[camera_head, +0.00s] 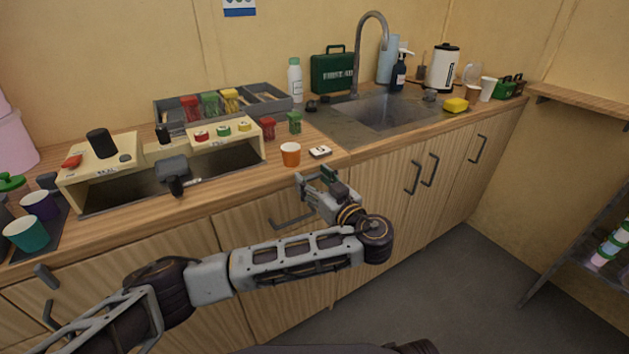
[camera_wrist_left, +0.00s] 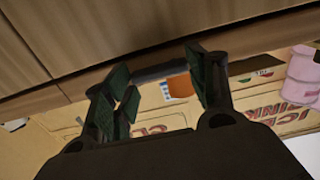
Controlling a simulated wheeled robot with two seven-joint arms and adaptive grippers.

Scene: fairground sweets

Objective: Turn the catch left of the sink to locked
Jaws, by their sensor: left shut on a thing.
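A small pale plate with dark marks (camera_head: 320,152), likely the catch or its marking, lies on the counter near its front edge, left of the sink (camera_head: 385,112). Which position it shows is too small to read. My left gripper (camera_head: 316,177) is at the counter's front edge, just below that plate. In the left wrist view, its dark green fingers (camera_wrist_left: 165,92) stand apart, with wood on one side. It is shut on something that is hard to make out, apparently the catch. My right gripper is not in view.
An orange cup (camera_head: 290,154) stands close by, left of the plate. A red jar (camera_head: 267,128) and a green jar (camera_head: 294,123) are behind it. A drawer handle (camera_head: 292,222) is below the left gripper.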

